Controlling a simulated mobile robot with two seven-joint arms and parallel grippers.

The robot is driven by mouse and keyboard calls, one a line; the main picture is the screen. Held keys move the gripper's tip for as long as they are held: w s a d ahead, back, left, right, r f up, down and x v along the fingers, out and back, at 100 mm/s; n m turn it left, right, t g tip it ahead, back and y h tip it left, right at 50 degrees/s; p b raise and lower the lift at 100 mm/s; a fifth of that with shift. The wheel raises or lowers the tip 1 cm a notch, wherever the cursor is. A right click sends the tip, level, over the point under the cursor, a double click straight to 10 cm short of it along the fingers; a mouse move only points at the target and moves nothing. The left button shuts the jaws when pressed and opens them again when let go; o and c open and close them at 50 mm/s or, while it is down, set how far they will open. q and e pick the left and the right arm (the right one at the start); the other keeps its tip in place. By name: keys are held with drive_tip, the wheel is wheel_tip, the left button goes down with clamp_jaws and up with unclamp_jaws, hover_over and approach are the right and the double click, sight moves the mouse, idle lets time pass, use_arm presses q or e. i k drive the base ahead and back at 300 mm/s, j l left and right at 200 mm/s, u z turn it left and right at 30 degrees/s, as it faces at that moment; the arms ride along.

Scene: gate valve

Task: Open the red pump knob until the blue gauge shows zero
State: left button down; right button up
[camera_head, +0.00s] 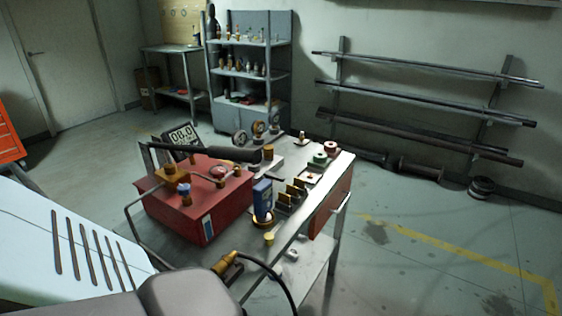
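A red box-shaped pump (205,216) stands on the left part of a metal workbench, with brass fittings (172,176) and a small blue fitting (184,193) on top. A small red-and-white round part (222,169) sits at its top rear; I cannot tell whether it is the red knob. A dark-framed digital display (182,136) behind the pump seems to read 08.0. A blue upright device (262,198) stands right of the pump, turned so that no reading is visible; I cannot tell which one is the blue gauge. Neither of my grippers is in view.
The workbench (285,236) also carries round dial gauges (258,129), a green spool (320,158), and a brass-ended hose (228,263) at its front. A pale blue slotted panel (75,245) fills the lower left. The floor right of the bench is mostly clear.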

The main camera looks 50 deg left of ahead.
sight(219, 173)
drive_tip(key=i+l, duration=0.15)
drive_tip(key=l, duration=0.15)
drive_tip(key=i+l, duration=0.25)
drive_tip(key=l, duration=0.3)
drive_tip(key=l+u, duration=0.1)
drive_tip(key=u, duration=2)
drive_tip(key=i+l, duration=0.05)
